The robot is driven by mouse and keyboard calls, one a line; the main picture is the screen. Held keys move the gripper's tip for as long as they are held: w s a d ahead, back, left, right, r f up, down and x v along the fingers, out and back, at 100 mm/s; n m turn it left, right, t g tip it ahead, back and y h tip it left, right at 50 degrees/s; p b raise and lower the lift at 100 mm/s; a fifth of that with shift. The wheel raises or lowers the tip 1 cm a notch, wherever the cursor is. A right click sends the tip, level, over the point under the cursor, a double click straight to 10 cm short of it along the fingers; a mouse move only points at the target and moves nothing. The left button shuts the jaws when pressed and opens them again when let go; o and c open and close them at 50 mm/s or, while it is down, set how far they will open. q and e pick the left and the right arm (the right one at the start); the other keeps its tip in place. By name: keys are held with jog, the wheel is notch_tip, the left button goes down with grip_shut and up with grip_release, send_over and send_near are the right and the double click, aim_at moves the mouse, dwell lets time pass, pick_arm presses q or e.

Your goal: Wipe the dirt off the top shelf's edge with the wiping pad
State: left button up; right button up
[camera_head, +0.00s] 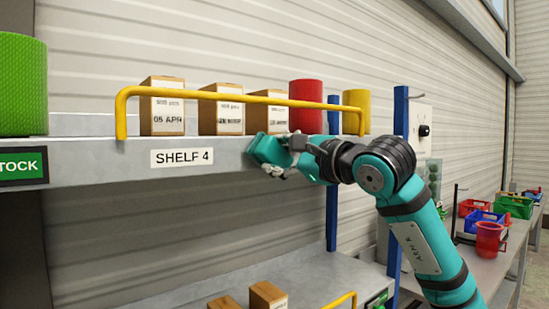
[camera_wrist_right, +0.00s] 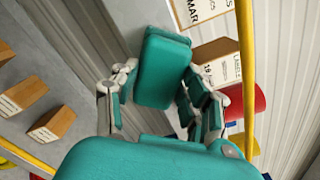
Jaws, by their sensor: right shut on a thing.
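My right gripper (camera_head: 290,150) is at the front edge of the top shelf (camera_head: 95,162), right of the "SHELF 4" label (camera_head: 181,157). It is shut on the teal wiping pad (camera_head: 265,149). In the right wrist view the pad (camera_wrist_right: 163,62) sits between the two fingers of the gripper (camera_wrist_right: 158,92). The pad is up at the shelf's edge; whether it touches cannot be told. No dirt can be clearly made out on the visible edge; the part behind the pad and gripper is hidden. My left gripper is not in view.
A yellow rail (camera_head: 225,97) runs along the shelf front, above the gripper. Behind it stand several boxes (camera_head: 162,108), a red cylinder (camera_head: 305,92) and a yellow one (camera_head: 357,105). A blue post (camera_head: 332,205) is behind my arm. A lower shelf (camera_head: 325,278) holds more boxes.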

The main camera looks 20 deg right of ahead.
aim_at(263, 156)
jog(key=shift+w+d, duration=0.4)
jog(key=shift+d, duration=0.3)
jog(key=shift+w+d+p, duration=0.85)
jog(key=shift+w+d, duration=0.7)
jog(key=shift+d, duration=2.65)
jog(key=shift+s+a+b, duration=0.6)
jog(key=shift+s+a, duration=0.15)
jog(key=shift+a, duration=1.4)
jog(key=shift+s+a+b, duration=0.65)
jog(key=shift+s+a, duration=0.15)
jog(key=shift+a, duration=1.35)
jog(key=shift+s+a+b, duration=0.6)
jog(key=shift+s+a, duration=0.15)
jog(key=shift+a, duration=1.4)
jog(key=shift+s+a, duration=0.15)
jog(key=shift+a, duration=0.25)
jog(key=shift+d, duration=0.15)
jog(key=shift+s+d+f+b, duration=0.15)
jog(key=shift+s+d+b, duration=0.05)
jog(key=shift+s+b, duration=0.35)
jog(key=shift+b+v, duration=0.85)
jog(key=shift+v, duration=1.5)
